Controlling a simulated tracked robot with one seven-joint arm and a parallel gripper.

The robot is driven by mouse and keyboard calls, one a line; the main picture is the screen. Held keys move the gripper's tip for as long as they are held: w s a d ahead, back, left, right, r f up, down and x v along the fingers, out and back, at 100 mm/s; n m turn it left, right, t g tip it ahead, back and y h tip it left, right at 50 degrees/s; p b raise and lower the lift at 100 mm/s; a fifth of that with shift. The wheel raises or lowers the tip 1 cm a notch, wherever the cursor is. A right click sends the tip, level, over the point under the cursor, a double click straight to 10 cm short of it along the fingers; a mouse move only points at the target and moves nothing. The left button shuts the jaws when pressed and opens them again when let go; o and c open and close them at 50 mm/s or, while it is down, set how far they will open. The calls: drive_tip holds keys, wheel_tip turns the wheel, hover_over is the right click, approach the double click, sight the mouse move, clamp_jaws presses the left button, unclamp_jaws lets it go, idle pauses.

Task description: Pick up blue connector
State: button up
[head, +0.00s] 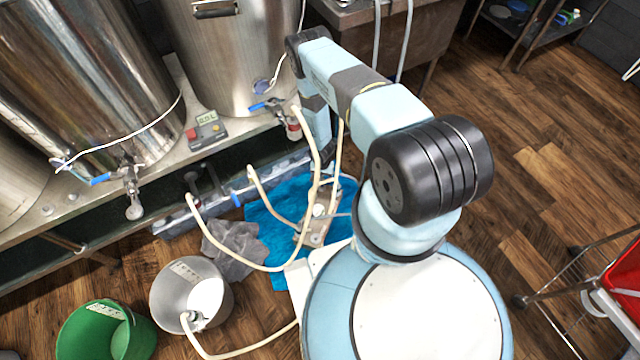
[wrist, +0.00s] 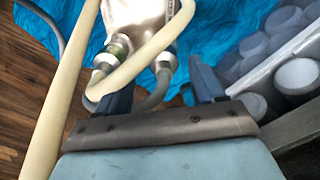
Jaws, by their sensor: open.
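My gripper (wrist: 160,88) is open in the wrist view, its two dark fingers spread above the floor. A cream hose and a metal pump body (wrist: 135,15) with ringed hose fittings (wrist: 112,55) show beyond and between the fingers. I cannot surely pick out the blue connector. A small blue piece (head: 237,198) shows at the grey trough below the tanks in the head view; I cannot tell whether it is the connector. In the head view my arm reaches down near the pump (head: 318,228), and the gripper is not clearly seen there.
A blue sheet (head: 265,235) lies under the pump. Cream hoses (head: 240,262) loop across the floor. A metal bucket (head: 162,293), a green bucket (head: 78,338) and a crumpled grey bag (head: 235,247) stand left. Steel tanks (head: 95,75) rise behind.

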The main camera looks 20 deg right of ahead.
sight(321, 181)
drive_tip(key=shift+w+a+f, duration=0.1)
drive_tip(key=shift+w+f, duration=0.05)
drive_tip(key=shift+f, duration=2.65)
drive_tip(key=c, duration=1.1)
drive_tip(key=shift+r, duration=0.15)
drive_tip(key=shift+c, duration=0.2)
wheel_tip(321, 181, up, 10)
drive_tip(key=shift+f, duration=0.1)
clamp_jaws()
drive_tip(key=shift+r, duration=2.25)
